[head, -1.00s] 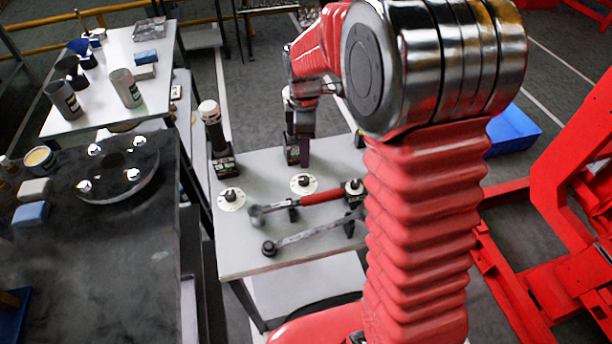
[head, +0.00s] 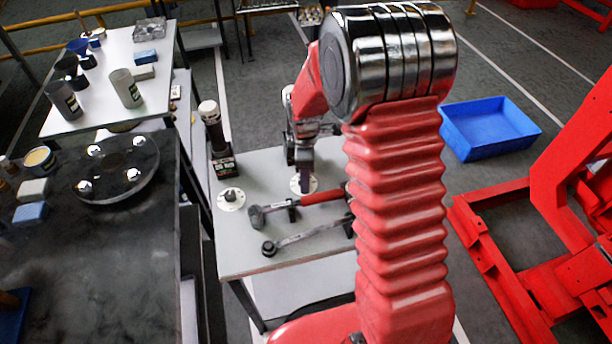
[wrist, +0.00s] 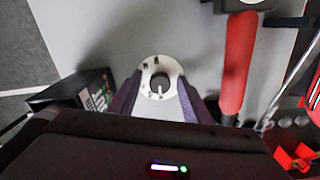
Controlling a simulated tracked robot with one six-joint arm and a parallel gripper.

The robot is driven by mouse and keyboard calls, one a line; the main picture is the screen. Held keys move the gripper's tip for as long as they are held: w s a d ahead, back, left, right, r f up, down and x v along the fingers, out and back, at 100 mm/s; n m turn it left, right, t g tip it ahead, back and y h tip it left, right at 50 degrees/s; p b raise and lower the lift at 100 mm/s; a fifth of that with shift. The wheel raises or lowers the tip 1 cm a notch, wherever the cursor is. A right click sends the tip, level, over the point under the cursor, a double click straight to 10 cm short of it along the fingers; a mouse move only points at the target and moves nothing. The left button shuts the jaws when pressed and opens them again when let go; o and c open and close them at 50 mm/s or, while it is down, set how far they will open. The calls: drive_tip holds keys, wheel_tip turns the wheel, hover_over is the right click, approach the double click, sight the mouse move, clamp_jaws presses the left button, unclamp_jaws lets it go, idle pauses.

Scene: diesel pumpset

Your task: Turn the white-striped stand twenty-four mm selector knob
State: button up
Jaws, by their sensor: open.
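A round white dial plate (wrist: 144,82) with a dark selector knob (wrist: 167,78) shows in the wrist view. A pale stripe (wrist: 160,90) is visible on the knob. My gripper (wrist: 158,98) is open, with one purple finger on each side of the dial. I cannot tell whether the fingers touch the knob. In the head view my gripper (head: 304,180) points down over the dial plate (head: 296,185) on the grey stand (head: 240,255) and hides most of its knob. A second dial with a knob (head: 231,197) sits to its left, clear of my gripper.
A red-handled wrench (head: 322,197) lies close to the right of the dial, also in the wrist view (wrist: 237,65). A grey bar wrench (head: 315,234) lies nearer. A dark tool with a white cap (head: 212,130) stands at the back left. A blue bin (head: 488,130) sits on the floor.

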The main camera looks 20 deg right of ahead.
drive_tip(key=c, duration=0.9)
drive_tip(key=shift+d, duration=0.25)
drive_tip(key=shift+c, duration=0.7)
drive_tip(key=shift+a, duration=0.2)
